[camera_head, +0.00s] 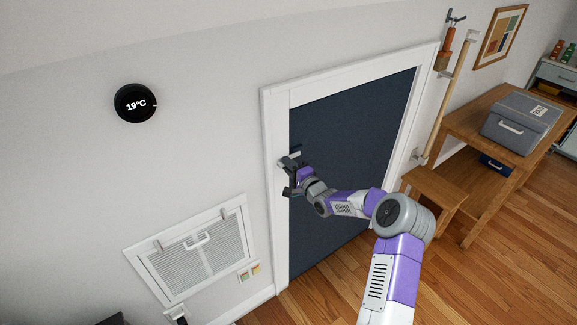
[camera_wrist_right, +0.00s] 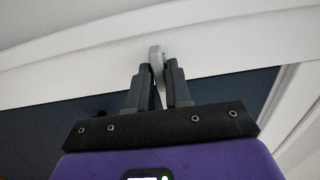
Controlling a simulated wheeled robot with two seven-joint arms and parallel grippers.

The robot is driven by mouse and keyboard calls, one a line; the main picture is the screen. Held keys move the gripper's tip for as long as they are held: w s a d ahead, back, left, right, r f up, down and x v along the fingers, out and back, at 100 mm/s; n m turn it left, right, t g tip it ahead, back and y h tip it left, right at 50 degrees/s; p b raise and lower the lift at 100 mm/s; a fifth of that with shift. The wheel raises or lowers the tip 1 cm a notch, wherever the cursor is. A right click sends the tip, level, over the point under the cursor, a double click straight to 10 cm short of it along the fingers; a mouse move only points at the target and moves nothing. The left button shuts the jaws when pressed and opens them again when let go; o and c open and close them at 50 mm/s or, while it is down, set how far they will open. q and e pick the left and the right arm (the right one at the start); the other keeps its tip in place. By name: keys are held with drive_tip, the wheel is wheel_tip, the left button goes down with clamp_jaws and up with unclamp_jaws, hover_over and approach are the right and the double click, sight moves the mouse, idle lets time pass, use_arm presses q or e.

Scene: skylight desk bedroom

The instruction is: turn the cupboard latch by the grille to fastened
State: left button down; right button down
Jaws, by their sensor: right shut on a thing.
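The dark blue cupboard door (camera_head: 350,130) sits in a white frame (camera_head: 273,130) in the middle of the head view. My right gripper (camera_head: 289,177) is at the door's left edge. In the right wrist view, my right gripper (camera_wrist_right: 160,78) is shut on a small light grey latch (camera_wrist_right: 155,53), which sticks up between its fingertips against the white frame. In the head view the gripper covers much of the latch, and I cannot tell its turn angle. The grille (camera_head: 195,258) is in the wall to the lower left of the door. My left gripper is not in view.
A round black thermostat (camera_head: 135,104) hangs on the wall at the upper left. A wooden bench (camera_head: 470,110) with a grey box (camera_head: 520,123) stands to the right of the door. A wooden stool (camera_head: 432,190) is close beside the door. The floor before the door is clear.

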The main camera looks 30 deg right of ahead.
drive_tip(key=c, duration=1.2)
unclamp_jaws()
drive_tip(key=shift+a, duration=0.1)
drive_tip(key=shift+o, duration=0.2)
drive_tip(key=s, duration=0.7)
drive_tip(key=shift+s+d, duration=0.25)
drive_tip(key=shift+d, duration=0.05)
